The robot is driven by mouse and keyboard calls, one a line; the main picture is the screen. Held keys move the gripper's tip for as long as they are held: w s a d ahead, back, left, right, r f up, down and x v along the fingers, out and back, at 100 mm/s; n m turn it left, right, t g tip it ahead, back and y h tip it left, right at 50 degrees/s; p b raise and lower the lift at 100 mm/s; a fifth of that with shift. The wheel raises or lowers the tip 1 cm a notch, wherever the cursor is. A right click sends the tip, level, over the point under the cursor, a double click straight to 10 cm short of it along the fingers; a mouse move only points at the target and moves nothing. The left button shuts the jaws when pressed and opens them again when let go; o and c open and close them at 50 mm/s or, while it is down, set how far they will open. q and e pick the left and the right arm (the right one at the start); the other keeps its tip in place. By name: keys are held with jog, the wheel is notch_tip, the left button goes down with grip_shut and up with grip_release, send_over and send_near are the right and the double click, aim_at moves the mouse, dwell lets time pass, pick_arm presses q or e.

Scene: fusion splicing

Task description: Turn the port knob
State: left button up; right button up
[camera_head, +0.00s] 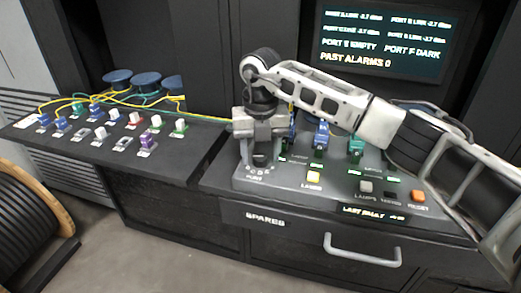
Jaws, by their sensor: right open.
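The port knob (260,161) is a small dark dial at the left end of the grey panel, with markings and a "PORT" label in front of it. My right gripper (259,148) points straight down over the knob, its arm reaching in from the right. Its jaws are open, with the fingers close around or just above the knob; I cannot tell if they touch it. The gripper hides the back of the knob. My left gripper is not in view.
The panel (335,196) carries blue and green connectors, a yellow button (314,177) and an orange button (417,196). A left shelf (190,150) holds several coloured connectors and cables. A status screen (385,42) stands behind. A cable spool (30,215) stands at left.

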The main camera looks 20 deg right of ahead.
jog(key=c, duration=1)
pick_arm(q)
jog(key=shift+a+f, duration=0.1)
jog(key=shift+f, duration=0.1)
pick_arm(e)
jog(key=shift+n, duration=0.7)
jog(key=n+b, duration=0.1)
jog(key=n, duration=0.3)
jog(key=shift+b, duration=0.35)
jog(key=n+b, duration=0.1)
jog(key=n, duration=0.3)
jog(key=shift+n, duration=0.4)
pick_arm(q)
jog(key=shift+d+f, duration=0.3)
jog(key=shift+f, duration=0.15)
pick_arm(e)
jog(key=shift+r+n, duration=0.1)
jog(key=shift+n, duration=0.7)
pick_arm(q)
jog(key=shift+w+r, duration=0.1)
